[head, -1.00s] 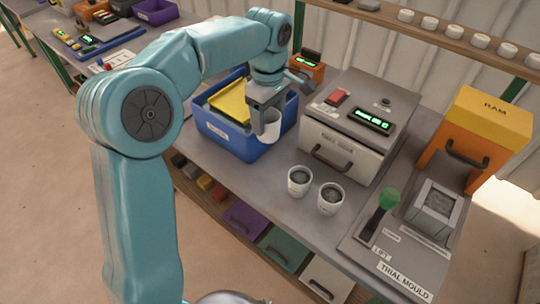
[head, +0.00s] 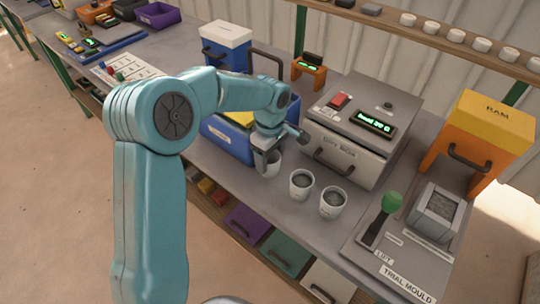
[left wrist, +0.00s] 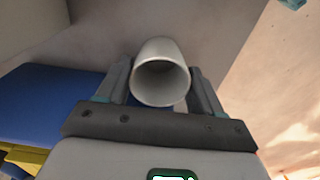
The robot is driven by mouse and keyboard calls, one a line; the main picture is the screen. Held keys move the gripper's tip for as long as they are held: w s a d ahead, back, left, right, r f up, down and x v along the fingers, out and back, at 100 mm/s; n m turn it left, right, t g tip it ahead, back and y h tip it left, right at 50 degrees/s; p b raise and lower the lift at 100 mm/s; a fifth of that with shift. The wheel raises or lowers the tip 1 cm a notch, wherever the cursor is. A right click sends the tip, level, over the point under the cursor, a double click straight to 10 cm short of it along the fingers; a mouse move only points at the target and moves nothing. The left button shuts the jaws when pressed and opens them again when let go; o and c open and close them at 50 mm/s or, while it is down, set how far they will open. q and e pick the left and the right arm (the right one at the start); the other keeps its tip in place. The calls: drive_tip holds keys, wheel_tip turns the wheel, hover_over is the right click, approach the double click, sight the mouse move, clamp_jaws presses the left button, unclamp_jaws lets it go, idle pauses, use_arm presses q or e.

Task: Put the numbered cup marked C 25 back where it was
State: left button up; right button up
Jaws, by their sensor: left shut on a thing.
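My left gripper (head: 268,148) is shut on a white cup (head: 268,164), in front of the blue crate and left of two other cups. In the left wrist view the cup (left wrist: 160,72) sits between both fingers, its open mouth facing the camera; its inside looks empty. No marking can be read on the held cup. Two white cups with dark grey contents, one (head: 301,184) on the left and one (head: 332,201) on the right, stand upright on the bench. Their labels are too small to read. My right gripper is out of view.
The blue crate (head: 226,138) with a yellow item stands behind my left arm. A grey dry box (head: 350,135) with a lit display stands behind the cups. The trial mould (head: 437,212) and green-knobbed lever (head: 392,202) are at the right. The bench's front edge is close to the cups.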

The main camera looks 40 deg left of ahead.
use_arm(q)
drive_tip(key=shift+f, duration=0.15)
drive_tip(key=o, duration=1.2)
wheel_tip(320, 180, up, 12)
drive_tip(key=shift+r, duration=0.25)
drive_tip(key=shift+s, duration=0.1)
